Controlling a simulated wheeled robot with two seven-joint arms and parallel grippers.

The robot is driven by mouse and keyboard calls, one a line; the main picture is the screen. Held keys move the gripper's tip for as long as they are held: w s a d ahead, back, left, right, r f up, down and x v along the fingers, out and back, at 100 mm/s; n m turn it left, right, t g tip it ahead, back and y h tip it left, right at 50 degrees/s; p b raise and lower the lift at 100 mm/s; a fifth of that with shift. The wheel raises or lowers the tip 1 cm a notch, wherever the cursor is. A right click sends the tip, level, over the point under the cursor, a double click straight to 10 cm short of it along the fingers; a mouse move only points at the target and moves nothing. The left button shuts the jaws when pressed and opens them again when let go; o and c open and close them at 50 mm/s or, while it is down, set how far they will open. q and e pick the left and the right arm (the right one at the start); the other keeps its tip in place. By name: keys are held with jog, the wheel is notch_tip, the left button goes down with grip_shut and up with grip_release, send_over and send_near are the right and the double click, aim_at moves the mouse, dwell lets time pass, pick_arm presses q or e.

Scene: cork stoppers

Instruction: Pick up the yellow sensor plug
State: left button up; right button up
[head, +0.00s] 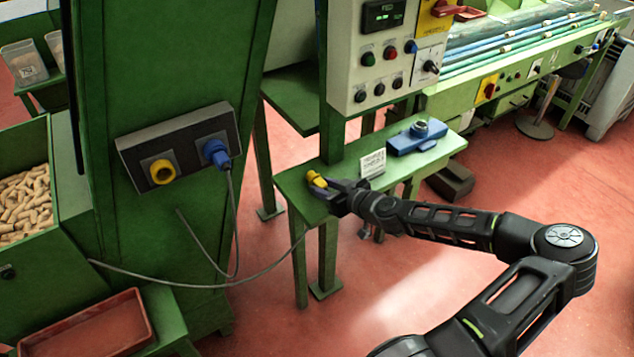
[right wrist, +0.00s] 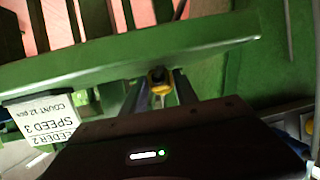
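The yellow sensor plug (head: 317,179) is at the left end of a narrow green shelf, with a grey cable running off to the left below it. My right gripper (head: 327,187) reaches in from the right and has its fingertips at the plug. In the right wrist view the plug (right wrist: 158,76) shows between the two fingers (right wrist: 160,90). I cannot tell whether they press on it or whether it rests on the shelf. A yellow round socket (head: 162,172) sits on a dark panel at the left, beside a blue plug (head: 216,153). My left gripper is not in view.
The green shelf (head: 291,182) also carries a white label card (head: 372,163) and a blue device (head: 417,138). A control box (head: 384,50) hangs above. A bin of corks (head: 25,200) and a red tray (head: 95,327) are at the left. The cable (head: 200,284) hangs across open space.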

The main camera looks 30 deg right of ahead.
aim_at(324, 186)
grip_shut()
dwell(0.4)
notch_tip(324, 186, up, 10)
dwell(0.5)
dwell(0.8)
